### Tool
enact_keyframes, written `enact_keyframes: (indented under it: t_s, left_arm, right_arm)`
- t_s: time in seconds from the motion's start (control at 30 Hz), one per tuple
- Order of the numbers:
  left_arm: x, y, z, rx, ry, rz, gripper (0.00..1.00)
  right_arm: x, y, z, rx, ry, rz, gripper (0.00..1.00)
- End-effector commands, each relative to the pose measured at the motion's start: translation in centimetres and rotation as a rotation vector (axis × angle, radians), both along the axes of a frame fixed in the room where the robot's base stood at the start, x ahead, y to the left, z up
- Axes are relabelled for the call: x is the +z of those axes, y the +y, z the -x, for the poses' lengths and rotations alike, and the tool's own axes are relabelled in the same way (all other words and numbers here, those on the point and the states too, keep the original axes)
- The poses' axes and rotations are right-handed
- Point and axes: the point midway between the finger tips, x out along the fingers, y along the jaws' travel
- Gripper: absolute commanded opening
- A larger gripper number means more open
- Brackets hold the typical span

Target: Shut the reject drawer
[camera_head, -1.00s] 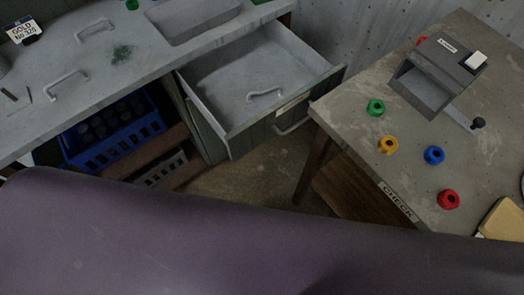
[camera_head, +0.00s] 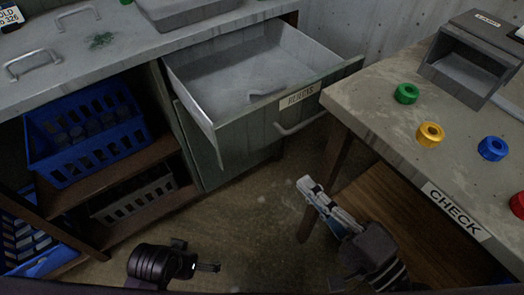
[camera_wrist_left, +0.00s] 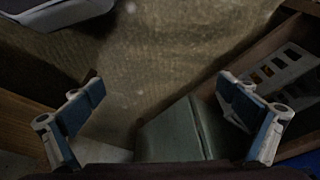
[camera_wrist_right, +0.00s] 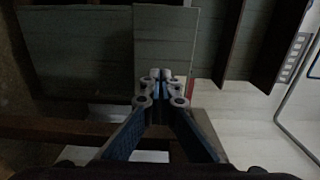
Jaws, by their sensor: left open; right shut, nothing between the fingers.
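The reject drawer (camera_head: 250,60) is pulled out of the grey bench, open and empty-looking, apart from a small grey shape inside. Its green-grey front carries a worn label (camera_head: 301,96), and a bar handle (camera_head: 301,125) sits below it. My right gripper (camera_head: 306,186) is shut and empty, below the drawer front and apart from it, pointing up toward it. In the right wrist view its fingertips (camera_wrist_right: 161,76) meet before greenish panels. My left gripper (camera_head: 213,267) is low in front of the bench, above the floor. In the left wrist view its fingers (camera_wrist_left: 160,98) are wide apart with nothing between.
The check table (camera_head: 385,125) stands close at the right, its corner near the drawer front. It bears green, yellow, blue and red knobs and a grey box (camera_head: 468,65). A blue crate (camera_head: 90,150) and a grey crate (camera_head: 135,195) sit on shelves under the bench. Floor between is clear.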

Motion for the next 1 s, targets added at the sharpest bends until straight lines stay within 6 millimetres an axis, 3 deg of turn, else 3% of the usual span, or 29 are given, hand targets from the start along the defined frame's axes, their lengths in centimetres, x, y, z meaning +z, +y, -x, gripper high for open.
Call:
enact_keyframes:
  t_s: [0.17,0.47,1.0]
  left_arm:
    - [-0.8,0.0,0.0,-0.001,0.006,0.000,1.00]
    - [-4.8,-0.1,0.3,-0.004,0.029,-0.001,1.00]
    - [-11.9,0.2,2.7,-0.011,0.068,-0.005,1.00]
  right_arm:
    - [0.4,0.3,-0.4,-0.001,-0.001,-0.008,0.00]
    - [0.6,1.7,-2.3,-0.002,-0.002,-0.009,0.00]
    - [0.5,5.7,-7.8,-0.002,-0.004,-0.009,0.00]
